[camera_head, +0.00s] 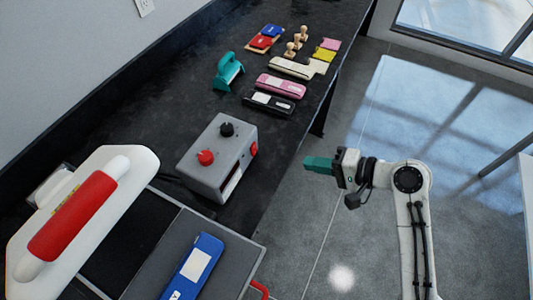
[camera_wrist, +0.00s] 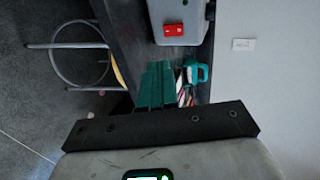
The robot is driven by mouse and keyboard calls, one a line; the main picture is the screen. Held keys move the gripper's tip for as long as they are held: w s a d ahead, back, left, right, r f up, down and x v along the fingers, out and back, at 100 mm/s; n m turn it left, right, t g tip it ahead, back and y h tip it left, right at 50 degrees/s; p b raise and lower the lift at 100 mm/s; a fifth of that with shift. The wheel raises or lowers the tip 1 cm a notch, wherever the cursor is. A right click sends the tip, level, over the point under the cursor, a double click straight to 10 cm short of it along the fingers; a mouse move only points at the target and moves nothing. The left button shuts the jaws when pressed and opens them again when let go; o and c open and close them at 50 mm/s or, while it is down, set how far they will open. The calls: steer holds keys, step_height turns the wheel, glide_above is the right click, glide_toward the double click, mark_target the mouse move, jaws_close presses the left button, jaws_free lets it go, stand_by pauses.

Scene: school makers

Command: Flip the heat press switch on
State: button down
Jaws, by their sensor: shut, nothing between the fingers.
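The heat press has a grey control box (camera_head: 216,157) on the black counter, with a red knob (camera_head: 206,157) and a black knob (camera_head: 227,129) on top. A red rocker switch (camera_head: 253,149) is on the box's right side, and it also shows in the wrist view (camera_wrist: 173,29). I cannot tell its on or off position. My gripper (camera_head: 307,163) has teal fingers, is shut and empty, and is right of the box, beyond the counter edge. In the wrist view the fingertips (camera_wrist: 158,66) point toward the box, apart from the switch.
The white press arm with its red handle (camera_head: 72,217) stands at the left. A blue item (camera_head: 194,268) with a white label lies on the press bed. A teal tool (camera_head: 228,72), pouches and stamps lie farther back. In the wrist view a round-framed stool (camera_wrist: 75,45) stands at the left.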

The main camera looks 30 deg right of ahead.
mark_target(255, 149)
steer(key=x, duration=0.9)
steer(key=r+p+x, duration=0.1)
steer(key=x, duration=0.4)
steer(key=shift+w+a, duration=0.1)
steer(key=shift+w, duration=0.05)
steer(key=shift+w+a, duration=0.1)
steer(key=shift+w, duration=0.05)
steer(key=shift+p, duration=0.3)
steer(key=shift+r+p, duration=0.85)
steer(key=shift+r, duration=0.05)
